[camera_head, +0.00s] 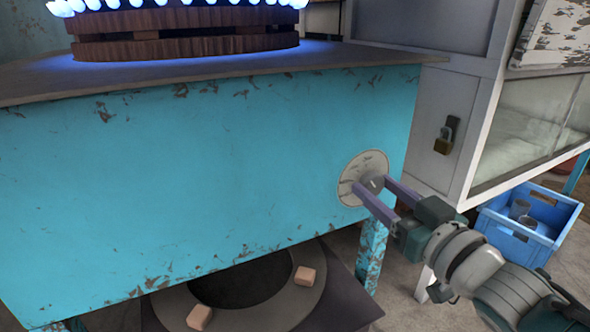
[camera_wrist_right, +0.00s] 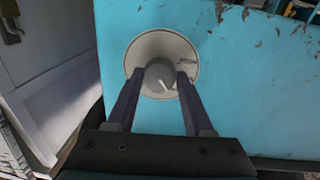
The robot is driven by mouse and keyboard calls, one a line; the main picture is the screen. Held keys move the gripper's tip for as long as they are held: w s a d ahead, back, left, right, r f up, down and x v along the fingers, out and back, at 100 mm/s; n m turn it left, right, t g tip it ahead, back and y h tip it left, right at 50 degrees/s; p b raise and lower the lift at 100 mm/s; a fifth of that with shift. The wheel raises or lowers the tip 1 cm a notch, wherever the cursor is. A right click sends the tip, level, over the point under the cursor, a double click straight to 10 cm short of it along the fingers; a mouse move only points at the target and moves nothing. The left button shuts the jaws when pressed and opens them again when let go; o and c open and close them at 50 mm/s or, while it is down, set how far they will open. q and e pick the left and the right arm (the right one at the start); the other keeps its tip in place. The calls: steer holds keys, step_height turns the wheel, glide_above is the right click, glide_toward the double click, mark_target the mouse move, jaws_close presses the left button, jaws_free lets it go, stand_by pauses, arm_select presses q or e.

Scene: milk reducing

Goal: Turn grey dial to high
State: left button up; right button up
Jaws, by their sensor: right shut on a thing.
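A grey dial (camera_head: 371,184) with a white pointer mark sits at the middle of a round pale plate (camera_head: 352,172) on the turquoise front panel. In the right wrist view the dial (camera_wrist_right: 160,80) lies between the two fingers, in front of the plate (camera_wrist_right: 150,45). Its pointer mark slants toward the lower right, and small lettering shows at the plate's right side. My right gripper (camera_head: 374,186) is shut on the dial, with one finger on each side; it also shows in the right wrist view (camera_wrist_right: 160,78). My left gripper is not in view.
The turquoise stand (camera_head: 200,170) carries a brown wooden ring (camera_head: 180,45) with blue flames above it. A white cabinet (camera_head: 480,130) with a padlock (camera_head: 445,140) stands close on the right. A blue crate (camera_head: 510,235) is on the floor beyond my right arm.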

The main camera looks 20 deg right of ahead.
jaws_close()
steer(key=shift+n, duration=0.3)
steer(key=n, duration=0.2)
steer(key=shift+f+n+b, duration=0.1)
steer(key=shift+n+b, duration=0.25)
steer(key=shift+n, duration=0.05)
steer(key=n+b, duration=0.1)
steer(key=n, duration=0.3)
steer(key=shift+n, duration=0.3)
steer(key=n+b, duration=0.1)
steer(key=n, duration=0.3)
steer(key=shift+f+n+t+y, duration=0.1)
steer(key=shift+n+t+y, duration=0.2)
steer(key=shift+t, duration=0.1)
steer(key=n+b, duration=0.1)
steer(key=n, duration=0.2)
steer(key=shift+n, duration=0.5)
steer(key=o, duration=0.8)
jaws_free()
